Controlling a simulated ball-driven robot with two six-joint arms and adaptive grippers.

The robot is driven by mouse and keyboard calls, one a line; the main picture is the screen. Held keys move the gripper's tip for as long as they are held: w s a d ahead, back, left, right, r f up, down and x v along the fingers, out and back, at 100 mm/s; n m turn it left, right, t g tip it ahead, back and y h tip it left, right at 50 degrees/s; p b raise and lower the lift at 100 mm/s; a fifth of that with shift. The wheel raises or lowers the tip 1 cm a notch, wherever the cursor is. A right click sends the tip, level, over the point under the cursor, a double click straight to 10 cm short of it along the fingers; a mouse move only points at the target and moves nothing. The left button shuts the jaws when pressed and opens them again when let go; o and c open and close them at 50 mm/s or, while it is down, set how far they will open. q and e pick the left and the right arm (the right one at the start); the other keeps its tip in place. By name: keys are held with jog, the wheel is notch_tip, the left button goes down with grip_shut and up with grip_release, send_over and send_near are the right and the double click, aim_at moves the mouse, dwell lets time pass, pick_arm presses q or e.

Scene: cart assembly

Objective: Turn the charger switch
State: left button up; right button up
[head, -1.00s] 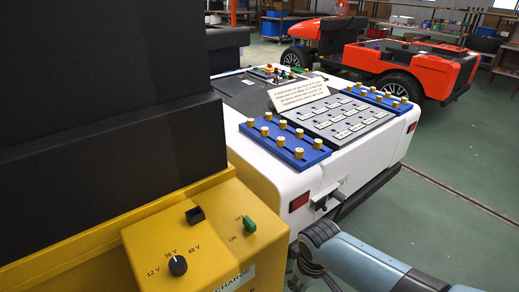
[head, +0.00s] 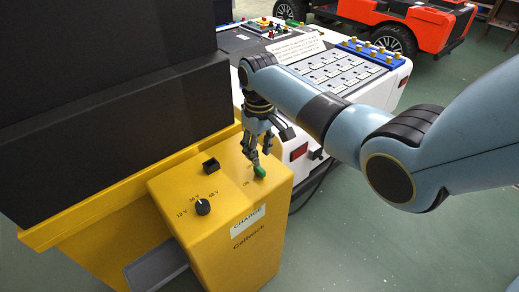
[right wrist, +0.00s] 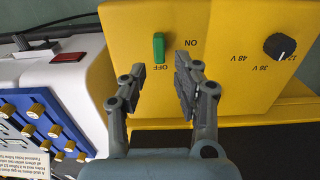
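The yellow charger (head: 232,225) has a green switch (head: 260,172) with ON and OFF marked beside it. The green switch also shows in the right wrist view (right wrist: 158,47), close to the OFF label. My right gripper (head: 255,160) points down just over the panel at the switch. In the right wrist view its two fingers (right wrist: 160,75) are open, with a gap between them. The switch lies just beyond the tips, in line with the gap; I cannot tell whether they touch it. My left gripper is not in view.
A black voltage knob (head: 203,207) and a small black square part (head: 211,165) are on the same panel. A tall black block (head: 110,110) stands behind. The white cart (head: 330,85) with blue strips is close on the right. A red vehicle (head: 420,25) is farther back.

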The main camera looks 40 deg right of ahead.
aim_at(260, 168)
notch_tip(260, 168, down, 4)
jog(key=b, duration=0.3)
jog(key=shift+b, duration=0.3)
jog(key=shift+w+f+b, duration=0.1)
jog(key=shift+f+b, duration=0.3)
jog(key=shift+f, duration=0.85)
grip_shut()
jog(key=n, duration=1.3)
jog(key=shift+n, duration=0.3)
jog(key=n, duration=0.3)
jog(key=shift+d+n, duration=0.1)
jog(key=shift+n, duration=0.2)
jog(key=shift+o, duration=1.3)
grip_release()
